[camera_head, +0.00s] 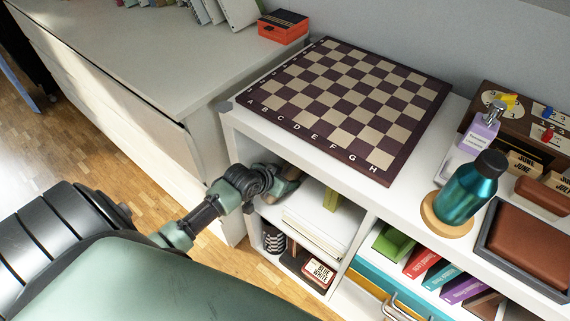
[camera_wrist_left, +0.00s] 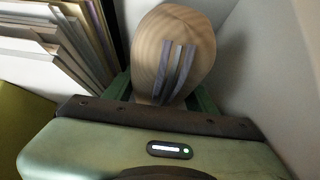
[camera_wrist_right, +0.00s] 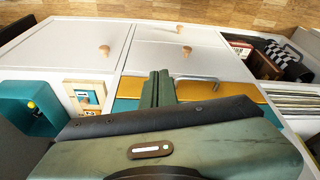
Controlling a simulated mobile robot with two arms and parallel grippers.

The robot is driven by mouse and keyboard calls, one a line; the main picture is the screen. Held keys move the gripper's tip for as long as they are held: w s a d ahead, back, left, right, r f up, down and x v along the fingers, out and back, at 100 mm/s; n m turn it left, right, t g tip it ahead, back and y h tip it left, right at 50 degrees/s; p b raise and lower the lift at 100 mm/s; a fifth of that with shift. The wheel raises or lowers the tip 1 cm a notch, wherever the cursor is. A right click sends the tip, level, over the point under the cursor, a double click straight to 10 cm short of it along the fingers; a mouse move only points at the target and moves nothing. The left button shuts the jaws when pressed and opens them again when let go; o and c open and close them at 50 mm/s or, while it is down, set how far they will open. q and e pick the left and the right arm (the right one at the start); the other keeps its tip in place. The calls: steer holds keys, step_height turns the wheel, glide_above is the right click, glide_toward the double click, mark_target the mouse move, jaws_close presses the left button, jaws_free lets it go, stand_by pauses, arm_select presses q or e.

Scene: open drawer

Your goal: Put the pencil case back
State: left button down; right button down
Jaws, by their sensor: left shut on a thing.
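My left gripper (camera_wrist_left: 165,88) is shut on a rounded, pale wooden thing (camera_wrist_left: 150,50) with dark grey stripes. I cannot tell for sure whether this is the pencil case. In the head view, my left gripper (camera_head: 285,183) reaches into the upper left compartment of the white shelf unit (camera_head: 352,232), and the held thing shows only in part. My right gripper (camera_wrist_right: 158,88) is shut and empty in front of the cabinet fronts, outside the head view. No other thing is clearly a pencil case.
White folders (camera_head: 318,236) and an olive upright thing (camera_head: 330,198) are in the same compartment. The top carries a chessboard (camera_head: 350,100), a teal bottle (camera_head: 470,190) and a brown tray (camera_head: 530,245). Lower shelves hold books (camera_head: 420,260). A metal handle (camera_wrist_right: 195,79) is near my right gripper.

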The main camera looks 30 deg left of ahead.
arm_select(q)
steer(key=shift+f+b, duration=0.75)
steer(key=shift+f, duration=0.95)
steer(key=shift+f, duration=0.2)
steer(key=c, duration=0.8)
jaws_free()
steer(key=shift+o, duration=0.2)
